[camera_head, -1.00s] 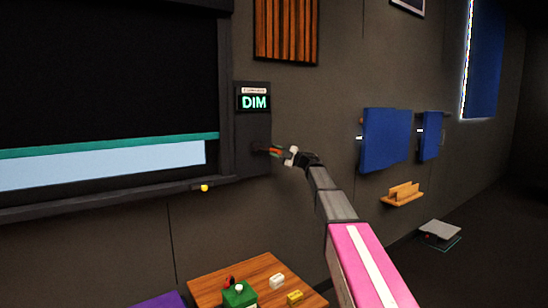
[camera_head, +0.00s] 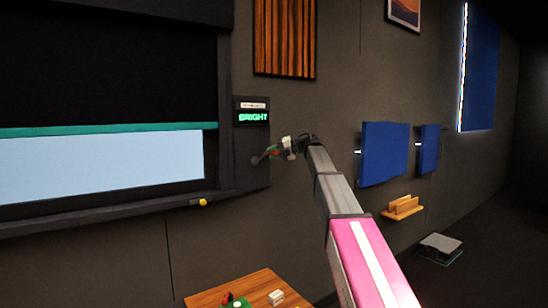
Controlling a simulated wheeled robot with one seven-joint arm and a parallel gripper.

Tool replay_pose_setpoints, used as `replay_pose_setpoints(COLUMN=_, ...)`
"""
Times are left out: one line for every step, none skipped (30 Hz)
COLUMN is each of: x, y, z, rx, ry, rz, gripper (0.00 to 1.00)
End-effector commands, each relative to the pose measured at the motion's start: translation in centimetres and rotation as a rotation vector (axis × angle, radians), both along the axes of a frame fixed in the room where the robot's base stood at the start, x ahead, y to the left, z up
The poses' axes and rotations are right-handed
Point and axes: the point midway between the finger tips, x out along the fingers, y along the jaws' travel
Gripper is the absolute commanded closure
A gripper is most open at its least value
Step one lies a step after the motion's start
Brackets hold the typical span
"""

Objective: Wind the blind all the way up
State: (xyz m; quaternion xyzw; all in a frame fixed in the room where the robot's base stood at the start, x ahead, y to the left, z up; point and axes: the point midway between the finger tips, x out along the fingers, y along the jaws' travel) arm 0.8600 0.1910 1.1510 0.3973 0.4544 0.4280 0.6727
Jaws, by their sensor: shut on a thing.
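The dark blind (camera_head: 110,65) hangs over the window on the left, and its teal bottom bar (camera_head: 110,130) stands above a wide strip of bright pale-blue window (camera_head: 100,165). A dark panel (camera_head: 245,145) is mounted on the wall to the right of the window frame. Its display (camera_head: 253,117) reads BRIGHT in green. A small dark crank (camera_head: 256,160) sits low on the panel. My gripper (camera_head: 269,153) is at the crank, shut on its handle. The handle is small and mostly hidden by the fingers.
A wooden table (camera_head: 245,285) with small items stands below. Blue padded panels (camera_head: 384,153) and a small wooden shelf (camera_head: 402,207) are on the wall to the right. A slatted wood panel (camera_head: 285,38) hangs above.

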Motion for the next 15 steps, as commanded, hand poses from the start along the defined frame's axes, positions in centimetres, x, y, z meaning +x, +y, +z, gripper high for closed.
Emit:
replay_pose_setpoints(x=-0.15, y=0.21, z=0.22, rx=-0.017, ry=-0.014, rz=0.002, gripper=1.00)
replay_pose_setpoints(x=-0.18, y=0.26, z=0.29, rx=-0.028, ry=-0.021, rz=0.002, gripper=1.00)
replay_pose_setpoints(x=-0.22, y=0.32, z=0.36, rx=-0.041, ry=-0.028, rz=0.001, gripper=1.00)
replay_pose_setpoints(x=-0.24, y=0.36, z=0.42, rx=-0.048, ry=-0.034, rz=0.002, gripper=1.00)
replay_pose_setpoints(x=-0.28, y=0.40, z=0.46, rx=-0.055, ry=-0.039, rz=0.002, gripper=1.00)
replay_pose_setpoints(x=-0.29, y=0.44, z=0.47, rx=-0.064, ry=-0.045, rz=0.002, gripper=1.00)
replay_pose_setpoints(x=-0.31, y=0.46, z=0.49, rx=-0.070, ry=-0.048, rz=0.001, gripper=1.00)
replay_pose_setpoints(x=-0.33, y=0.48, z=0.52, rx=-0.074, ry=-0.051, rz=0.001, gripper=1.00)
replay_pose_setpoints(x=-0.34, y=0.51, z=0.54, rx=-0.079, ry=-0.054, rz=0.002, gripper=1.00)
replay_pose_setpoints(x=-0.36, y=0.53, z=0.55, rx=-0.082, ry=-0.056, rz=0.002, gripper=1.00)
replay_pose_setpoints(x=-0.37, y=0.54, z=0.55, rx=-0.084, ry=-0.057, rz=0.002, gripper=1.00)
replay_pose_setpoints(x=-0.38, y=0.55, z=0.56, rx=-0.086, ry=-0.059, rz=0.002, gripper=1.00)
replay_pose_setpoints(x=-0.38, y=0.55, z=0.56, rx=-0.088, ry=-0.060, rz=0.002, gripper=1.00)
replay_pose_setpoints(x=-0.38, y=0.56, z=0.55, rx=-0.089, ry=-0.061, rz=0.002, gripper=1.00)
replay_pose_setpoints(x=-0.39, y=0.56, z=0.55, rx=-0.090, ry=-0.061, rz=0.002, gripper=1.00)
